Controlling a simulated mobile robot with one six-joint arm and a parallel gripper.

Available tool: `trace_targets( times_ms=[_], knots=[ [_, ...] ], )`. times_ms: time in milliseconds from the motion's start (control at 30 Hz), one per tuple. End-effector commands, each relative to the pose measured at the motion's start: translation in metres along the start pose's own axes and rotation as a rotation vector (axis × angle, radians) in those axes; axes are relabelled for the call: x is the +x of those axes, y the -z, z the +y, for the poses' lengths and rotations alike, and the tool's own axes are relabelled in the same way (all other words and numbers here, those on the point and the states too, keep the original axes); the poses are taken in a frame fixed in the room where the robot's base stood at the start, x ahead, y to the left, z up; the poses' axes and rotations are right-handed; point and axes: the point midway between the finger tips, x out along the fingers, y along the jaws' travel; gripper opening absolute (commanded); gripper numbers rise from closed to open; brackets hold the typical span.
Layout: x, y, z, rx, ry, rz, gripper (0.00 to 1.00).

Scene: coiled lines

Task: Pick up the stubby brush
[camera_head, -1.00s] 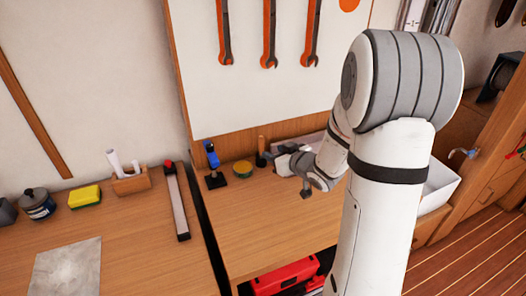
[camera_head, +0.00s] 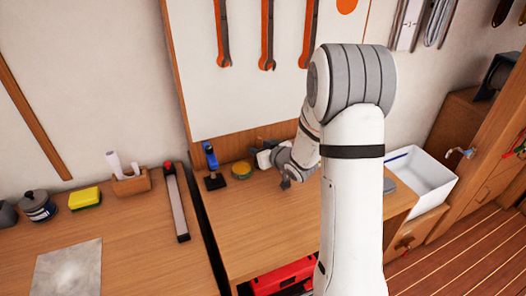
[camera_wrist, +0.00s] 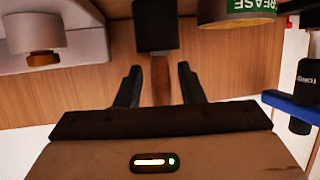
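The stubby brush (camera_wrist: 155,25) shows in the wrist view, with a block-like black head at the top of the picture and a brown wooden handle (camera_wrist: 160,78) running toward my gripper. My gripper (camera_wrist: 160,82) is open, one dark finger on each side of the handle, with gaps visible between handle and fingers. In the head view my arm's end is at the back of the right-hand bench, and the brush is hidden behind it there.
A grease tin (camera_wrist: 250,10) is close beside the brush; it also shows in the head view (camera_head: 241,169). A blue-and-black tool (camera_head: 211,160) stands left of it. A white bin (camera_head: 428,178) is at the right. The bench front (camera_head: 265,230) is clear.

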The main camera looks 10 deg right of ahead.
Motion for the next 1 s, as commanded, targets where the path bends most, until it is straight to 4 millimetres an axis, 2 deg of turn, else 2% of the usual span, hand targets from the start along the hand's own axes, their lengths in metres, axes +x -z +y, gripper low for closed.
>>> trace_targets(
  times_ms=[67, 400, 767, 1000],
  knots=[
    [0.000, 0.000, 0.000, 0.000, 0.000, 0.000, 0.29],
    [0.000, 0.000, -0.001, 0.000, 0.001, -0.001, 0.01],
    [0.000, 0.001, -0.001, 0.000, 0.001, 0.000, 0.00],
    [-0.005, 0.016, -0.001, -0.003, 0.001, 0.003, 0.00]
  ],
)
